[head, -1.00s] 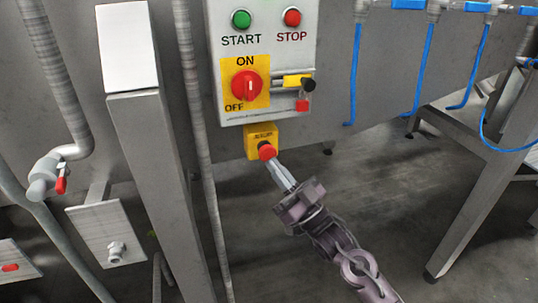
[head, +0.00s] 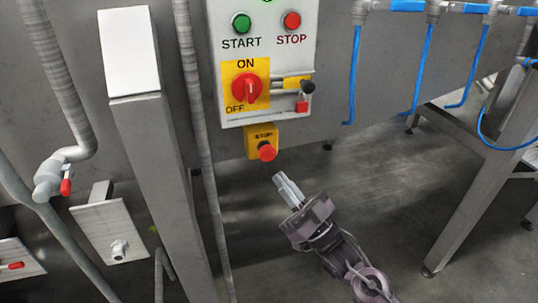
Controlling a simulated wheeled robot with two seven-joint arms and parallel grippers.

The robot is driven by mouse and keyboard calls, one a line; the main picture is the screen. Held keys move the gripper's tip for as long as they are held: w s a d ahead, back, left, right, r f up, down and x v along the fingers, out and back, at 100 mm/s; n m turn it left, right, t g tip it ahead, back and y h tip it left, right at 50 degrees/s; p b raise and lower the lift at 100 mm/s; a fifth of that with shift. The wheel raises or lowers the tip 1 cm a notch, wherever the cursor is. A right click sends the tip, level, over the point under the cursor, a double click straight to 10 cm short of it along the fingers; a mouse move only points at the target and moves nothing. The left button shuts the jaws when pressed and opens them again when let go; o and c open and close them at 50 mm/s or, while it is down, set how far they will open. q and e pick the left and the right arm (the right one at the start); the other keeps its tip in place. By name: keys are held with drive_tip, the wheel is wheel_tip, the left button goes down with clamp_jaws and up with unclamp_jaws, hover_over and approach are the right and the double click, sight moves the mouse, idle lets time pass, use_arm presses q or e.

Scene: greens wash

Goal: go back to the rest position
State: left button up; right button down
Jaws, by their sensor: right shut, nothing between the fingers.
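My right gripper (head: 281,181) is shut and empty. It is just below and a little right of the red emergency stop button (head: 267,152), with a visible gap between the fingertips and the button. The button sits on a small yellow box (head: 262,133) under the grey control panel (head: 233,109). The panel carries a green START button (head: 241,23), a red STOP button (head: 291,20) and a red rotary ON/OFF switch (head: 246,88) on a yellow plate. My left gripper is not in view.
A grey metal post (head: 160,180) stands left of the panel, beside a thin vertical conduit (head: 203,160). A pipe valve with a red handle (head: 66,187) is at the far left. Blue hoses (head: 418,70) hang at the upper right. A metal leg (head: 480,190) stands at the right; open floor lies between.

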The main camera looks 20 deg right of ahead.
drive_tip(key=w+d+f+m+g+h, duration=0.2)
drive_tip(key=f+h, duration=0.2)
drive_tip(key=f, duration=0.9)
drive_tip(key=w+d+f+m+g+h, duration=0.1)
drive_tip(key=d+f+m+g+h, duration=0.3)
drive_tip(key=f, duration=0.9)
drive_tip(key=s+f+g+h, duration=0.1)
drive_tip(key=s+f+h, duration=0.15)
drive_tip(key=f, duration=0.65)
drive_tip(key=s+f+g+h, duration=0.1)
drive_tip(key=s+f, duration=0.3)
drive_tip(key=f, duration=0.5)
drive_tip(key=s+d+f+n+g+h, duration=0.15)
drive_tip(key=s+f+g, duration=0.55)
drive_tip(key=s+f, duration=1.05)
drive_tip(key=s+f+g, duration=0.2)
drive_tip(key=s+f, duration=0.1)
drive_tip(key=s, duration=0.6)
drive_tip(key=s+f+g, duration=0.3)
drive_tip(key=s, duration=0.7)
drive_tip(key=shift+a+f+h, duration=0.15)
drive_tip(key=shift+f+h, duration=0.2)
drive_tip(key=shift+h, duration=0.05)
